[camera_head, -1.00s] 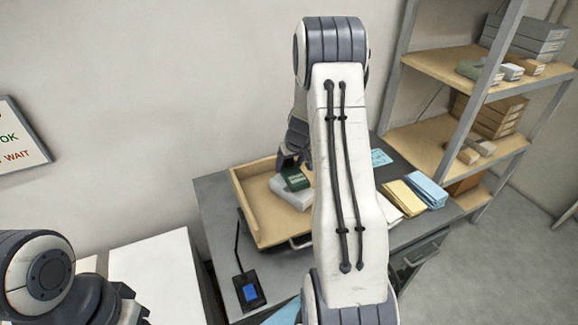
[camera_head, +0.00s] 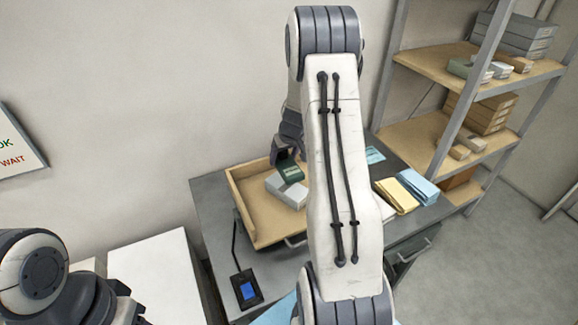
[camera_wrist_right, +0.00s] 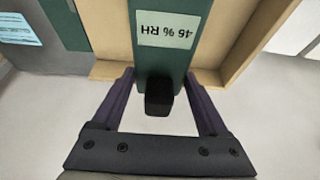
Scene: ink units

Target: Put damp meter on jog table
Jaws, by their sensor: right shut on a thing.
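The damp meter (camera_wrist_right: 166,62) is a dark green block with a pale label reading 46 % RH, upside down in the right wrist view. My right gripper (camera_wrist_right: 160,80) is shut on its end, one finger on each side. In the head view the meter (camera_head: 291,171) is over the wooden jog table (camera_head: 262,224), by a pale grey block; I cannot tell whether they touch. The jog table is a shallow, walled tray on the grey desk. My right arm hides its right part. My left arm shows at lower left, its fingers unclear.
The pale grey block (camera_head: 288,191) lies in the tray. Yellow (camera_head: 397,195) and blue (camera_head: 418,186) stacks lie to the right. A loaded shelf (camera_head: 440,70) stands beyond.

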